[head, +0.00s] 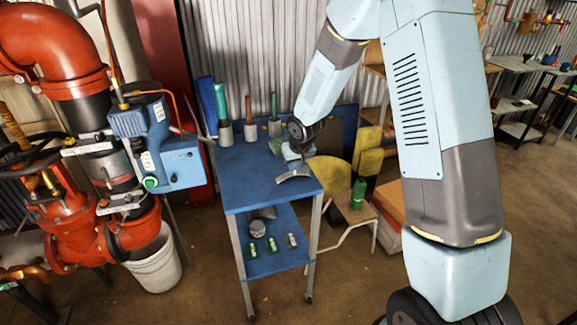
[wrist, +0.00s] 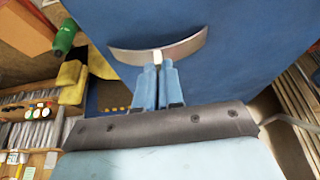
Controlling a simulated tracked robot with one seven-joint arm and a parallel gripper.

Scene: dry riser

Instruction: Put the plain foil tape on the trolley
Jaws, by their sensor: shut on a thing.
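The trolley has a blue top (head: 255,180), which fills much of the wrist view (wrist: 250,50). My gripper (head: 292,162) is over the right part of this top. In the wrist view my gripper's fingers (wrist: 157,68) are close together, shut on a curved silver-grey band (wrist: 180,50). The band looks like the plain foil tape and also shows in the head view (head: 293,175). It is at or just above the blue top; I cannot tell whether it touches. A small pale spot shows between the fingertips.
The lower shelf (head: 275,263) holds a grey round item (head: 257,228) and small items. Red pipework (head: 60,50) and a white bucket (head: 157,262) are left. A green bottle (head: 358,193) stands right.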

